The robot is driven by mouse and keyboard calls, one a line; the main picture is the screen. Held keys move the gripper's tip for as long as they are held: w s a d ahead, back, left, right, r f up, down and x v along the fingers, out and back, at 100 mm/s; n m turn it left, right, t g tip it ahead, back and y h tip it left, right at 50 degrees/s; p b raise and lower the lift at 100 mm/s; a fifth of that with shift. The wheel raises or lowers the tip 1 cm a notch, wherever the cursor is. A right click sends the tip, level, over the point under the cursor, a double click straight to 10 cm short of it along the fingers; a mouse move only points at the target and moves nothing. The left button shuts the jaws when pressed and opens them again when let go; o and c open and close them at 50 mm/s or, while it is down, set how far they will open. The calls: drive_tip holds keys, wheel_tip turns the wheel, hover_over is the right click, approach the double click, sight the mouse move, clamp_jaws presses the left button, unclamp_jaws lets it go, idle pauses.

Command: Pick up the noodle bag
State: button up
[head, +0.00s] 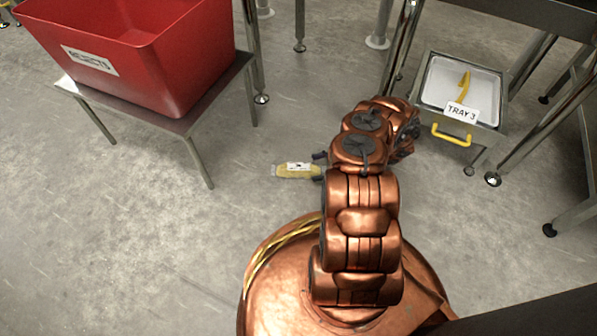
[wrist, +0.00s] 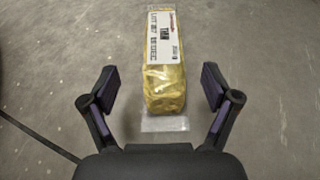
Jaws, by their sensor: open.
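The noodle bag (wrist: 165,88) is a long yellow pack with a white printed label and clear end seals. It lies flat on the grey concrete floor, and in the head view the bag (head: 296,171) shows just left of my arm. My gripper (wrist: 162,84) is open, with one dark finger on each side of the bag's near part in the wrist view. There is a gap between each finger and the bag. In the head view my gripper (head: 320,164) is at the bag's right end, partly hidden by my arm.
A red bin labelled REJECTS (head: 150,50) stands on a low metal table (head: 180,122) at the upper left. A tray marked TRAY 3 (head: 435,92) with a yellow item (head: 464,84) stands at the upper right, among metal legs. The floor around the bag is clear.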

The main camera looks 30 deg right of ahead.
sight(304, 168)
drive_tip(key=b+x, duration=0.3)
drive_tip(key=x, duration=0.2)
drive_tip(key=shift+w+d+r, duration=0.1)
drive_tip(key=shift+w, duration=0.05)
drive_tip(key=c, duration=1.5)
drive_tip(key=shift+o, duration=0.2)
drive_tip(key=shift+r, duration=0.15)
